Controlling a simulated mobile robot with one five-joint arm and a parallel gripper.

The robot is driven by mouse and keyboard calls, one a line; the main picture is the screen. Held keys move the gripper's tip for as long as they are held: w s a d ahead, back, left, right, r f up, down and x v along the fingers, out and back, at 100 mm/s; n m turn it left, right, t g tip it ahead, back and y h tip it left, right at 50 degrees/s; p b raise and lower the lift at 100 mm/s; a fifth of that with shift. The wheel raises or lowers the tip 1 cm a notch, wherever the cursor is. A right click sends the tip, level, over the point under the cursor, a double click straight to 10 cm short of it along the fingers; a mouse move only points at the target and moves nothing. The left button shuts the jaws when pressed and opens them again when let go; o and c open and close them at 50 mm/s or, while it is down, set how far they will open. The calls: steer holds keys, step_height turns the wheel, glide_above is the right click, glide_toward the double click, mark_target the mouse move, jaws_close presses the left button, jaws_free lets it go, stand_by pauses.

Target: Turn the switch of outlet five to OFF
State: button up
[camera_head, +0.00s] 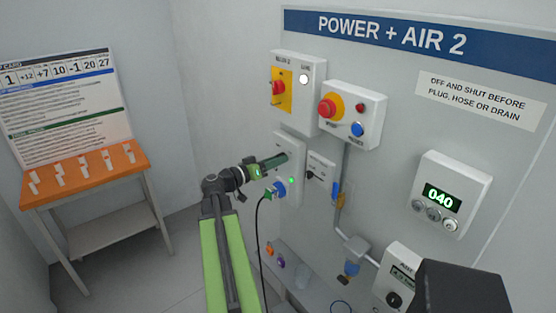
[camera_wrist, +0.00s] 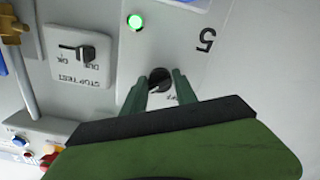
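The white outlet panel (camera_head: 287,145) is on the wall, left of centre in the head view. The wrist view shows it upside down (camera_wrist: 205,75), marked 5, with its green light (camera_wrist: 135,21) lit. The round black switch (camera_wrist: 160,76) sits between my fingertips. My gripper (camera_head: 284,158) reaches the panel from the left; in the wrist view its two green fingers (camera_wrist: 162,83) stand apart on either side of the switch. A gap shows between them, and I cannot tell whether they touch the switch. Its pointer and OFF mark are not readable.
A blue plug (camera_head: 279,189) with a hanging black cable sits just below my gripper. A stop test panel (camera_wrist: 78,52) is beside the outlet. A box with a red knob (camera_head: 330,107) is above. An orange table (camera_head: 90,178) stands far left.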

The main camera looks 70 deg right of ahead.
jaws_close()
steer(key=shift+s+d+r, duration=0.1)
steer(key=shift+d+r, duration=0.05)
steer(key=shift+d, duration=0.2)
steer(key=n, duration=1.2)
steer(key=a+n, duration=0.1)
steer(key=n, duration=0.4)
steer(key=shift+n, duration=0.4)
